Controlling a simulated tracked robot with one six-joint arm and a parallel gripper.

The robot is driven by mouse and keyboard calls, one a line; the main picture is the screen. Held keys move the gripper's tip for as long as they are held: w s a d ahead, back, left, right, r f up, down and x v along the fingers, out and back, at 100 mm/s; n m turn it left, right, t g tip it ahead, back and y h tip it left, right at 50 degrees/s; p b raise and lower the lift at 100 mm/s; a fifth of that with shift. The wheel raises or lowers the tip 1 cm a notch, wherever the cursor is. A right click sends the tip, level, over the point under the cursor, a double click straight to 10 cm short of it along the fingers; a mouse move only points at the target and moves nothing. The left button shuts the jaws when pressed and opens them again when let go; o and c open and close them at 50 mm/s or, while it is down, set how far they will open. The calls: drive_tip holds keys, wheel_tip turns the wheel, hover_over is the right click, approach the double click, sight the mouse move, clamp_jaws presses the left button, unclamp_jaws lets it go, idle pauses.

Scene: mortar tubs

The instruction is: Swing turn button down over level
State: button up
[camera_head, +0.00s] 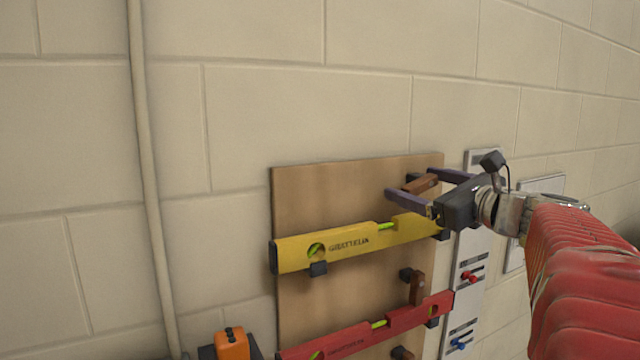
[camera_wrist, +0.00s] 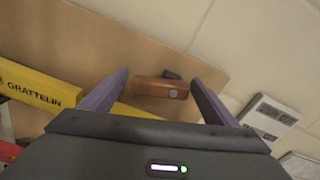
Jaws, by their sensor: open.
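The upper turn button (camera_head: 420,184) is a brown wooden block on the wooden board (camera_head: 310,195), above the right end of the yellow level (camera_head: 340,244). It lies roughly sideways, clear of the level's face. My gripper (camera_head: 411,182) is open, with its two purple fingers on either side of the button. In the wrist view the button (camera_wrist: 160,88) shows between the fingertips, with a gap on each side; whether either finger touches it I cannot tell. The yellow level (camera_wrist: 40,92) runs behind the left finger and the gripper body hides part of it.
Below, a red level (camera_head: 370,335) sits on the board with another brown turn button (camera_head: 417,287) standing upright at it. A grey panel with red and blue knobs (camera_head: 468,276) is right of the board. An orange tool (camera_head: 232,343) is at lower left. A pipe (camera_head: 145,180) runs down the wall.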

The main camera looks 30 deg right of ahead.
drive_tip(key=s, duration=1.3)
drive_tip(key=shift+s+d, duration=0.2)
drive_tip(key=shift+s, duration=0.2)
drive_tip(key=shift+s, duration=0.1)
drive_tip(key=shift+s, duration=1.25)
drive_tip(key=shift+w, duration=0.1)
drive_tip(key=shift+w+a, duration=0.2)
drive_tip(key=shift+w, duration=6.65)
